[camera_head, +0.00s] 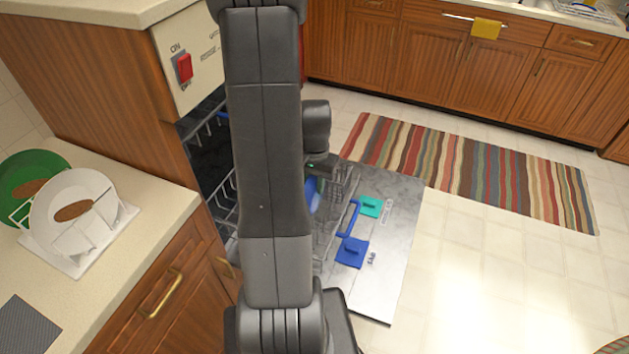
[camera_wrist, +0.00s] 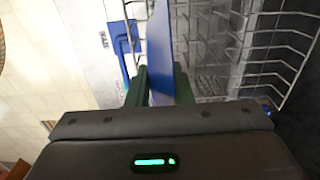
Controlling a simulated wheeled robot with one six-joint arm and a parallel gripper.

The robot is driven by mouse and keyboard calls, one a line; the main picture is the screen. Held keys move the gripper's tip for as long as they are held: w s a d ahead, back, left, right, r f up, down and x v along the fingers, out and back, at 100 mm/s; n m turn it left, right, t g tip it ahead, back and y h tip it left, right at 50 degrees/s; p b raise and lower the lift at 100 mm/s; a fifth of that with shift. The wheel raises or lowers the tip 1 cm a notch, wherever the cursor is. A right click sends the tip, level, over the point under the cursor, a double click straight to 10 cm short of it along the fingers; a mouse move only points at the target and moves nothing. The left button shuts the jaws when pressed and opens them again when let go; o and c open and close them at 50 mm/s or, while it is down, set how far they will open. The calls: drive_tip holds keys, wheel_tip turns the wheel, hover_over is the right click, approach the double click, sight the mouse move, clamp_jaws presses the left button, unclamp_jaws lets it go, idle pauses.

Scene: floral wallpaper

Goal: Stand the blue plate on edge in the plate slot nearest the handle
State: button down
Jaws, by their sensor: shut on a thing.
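The blue plate (camera_head: 312,194) shows partly beside my arm in the head view, over the lower rack (camera_head: 325,240). In the wrist view the plate (camera_wrist: 159,45) is seen nearly edge-on, between my two dark green fingers. My gripper (camera_wrist: 160,88) is shut on it. The rack's wire slots (camera_wrist: 205,50) lie beyond and to the right of the plate. The blue handle (camera_wrist: 122,45) is just left of the plate in the wrist view; it also shows in the head view (camera_head: 349,219). Whether the plate's lower edge is inside a slot, I cannot tell.
At left, a dish rack (camera_head: 78,262) with white and green plates stands on the counter (camera_head: 150,205). A striped rug (camera_head: 470,170) lies on open floor at right.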

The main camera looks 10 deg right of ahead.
sight(314, 178)
drive_tip(key=shift+f+b, duration=3.95)
drive_tip(key=shift+f, duration=1.4)
drive_tip(key=c, duration=1.2)
unclamp_jaws()
wheel_tip(314, 178, up, 14)
drive_tip(key=shift+f+p, duration=0.1)
drive_tip(key=shift+p, duration=0.5)
